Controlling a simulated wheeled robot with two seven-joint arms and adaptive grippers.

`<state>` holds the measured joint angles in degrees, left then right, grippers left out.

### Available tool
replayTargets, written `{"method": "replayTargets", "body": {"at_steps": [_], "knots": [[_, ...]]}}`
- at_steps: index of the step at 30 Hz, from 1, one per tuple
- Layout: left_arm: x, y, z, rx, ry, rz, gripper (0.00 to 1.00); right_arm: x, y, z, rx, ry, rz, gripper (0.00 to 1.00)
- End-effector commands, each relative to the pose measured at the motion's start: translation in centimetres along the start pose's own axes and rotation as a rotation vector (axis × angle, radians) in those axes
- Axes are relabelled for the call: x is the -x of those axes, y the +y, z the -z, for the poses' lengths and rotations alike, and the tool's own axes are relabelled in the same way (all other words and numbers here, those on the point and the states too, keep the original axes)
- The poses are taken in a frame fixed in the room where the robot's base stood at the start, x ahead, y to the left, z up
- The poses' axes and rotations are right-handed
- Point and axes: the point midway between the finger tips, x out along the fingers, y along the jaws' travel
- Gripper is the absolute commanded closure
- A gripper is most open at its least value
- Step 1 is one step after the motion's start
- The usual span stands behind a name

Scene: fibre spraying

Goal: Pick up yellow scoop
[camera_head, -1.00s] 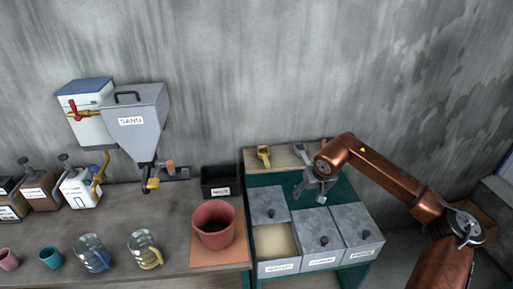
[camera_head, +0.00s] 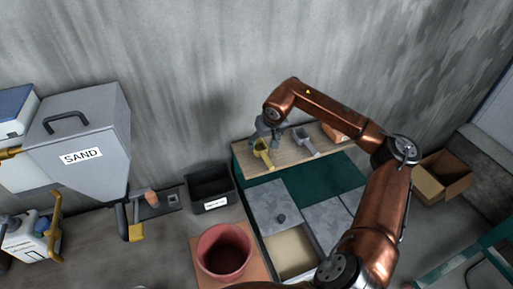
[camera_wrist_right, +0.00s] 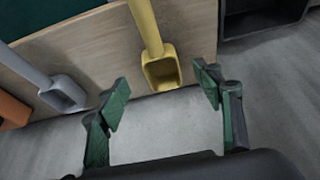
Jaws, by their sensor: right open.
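The yellow scoop (camera_head: 263,152) lies on the wooden shelf (camera_head: 240,154) at the back of the green bin stand. In the right wrist view the scoop (camera_wrist_right: 162,72) shows its hollow end, with its handle running up out of the picture. My right gripper (camera_head: 268,130) is at the scoop in the head view. In the right wrist view its two green-padded fingers (camera_wrist_right: 160,100) are spread apart, with the scoop beyond and between them; whether they touch it cannot be told. My left gripper is not in view.
A grey scoop (camera_head: 305,142) lies right of the yellow one, and an orange block (camera_head: 335,134) further right. A black bin (camera_head: 211,189) stands left of the shelf. A red pot (camera_head: 222,250) and lidded metal bins (camera_head: 276,208) are in front.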

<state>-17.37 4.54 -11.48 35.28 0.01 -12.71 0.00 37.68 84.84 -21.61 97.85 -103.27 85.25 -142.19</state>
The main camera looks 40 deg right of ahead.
Motion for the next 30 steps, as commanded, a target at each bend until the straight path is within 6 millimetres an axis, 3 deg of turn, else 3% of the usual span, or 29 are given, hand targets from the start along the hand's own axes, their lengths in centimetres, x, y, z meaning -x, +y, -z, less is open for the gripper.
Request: {"method": "replayTargets", "body": {"at_steps": [15,24,30], "knots": [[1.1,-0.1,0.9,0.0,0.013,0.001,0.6,-6.4,-0.1,-0.2,0.0,-0.002,0.002,0.4],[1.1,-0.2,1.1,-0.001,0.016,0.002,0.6,-6.8,0.1,-0.2,0.0,0.0,0.0,0.4],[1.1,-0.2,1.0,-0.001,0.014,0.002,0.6,-6.8,0.1,-0.2,0.0,0.0,0.0,0.54]]}}
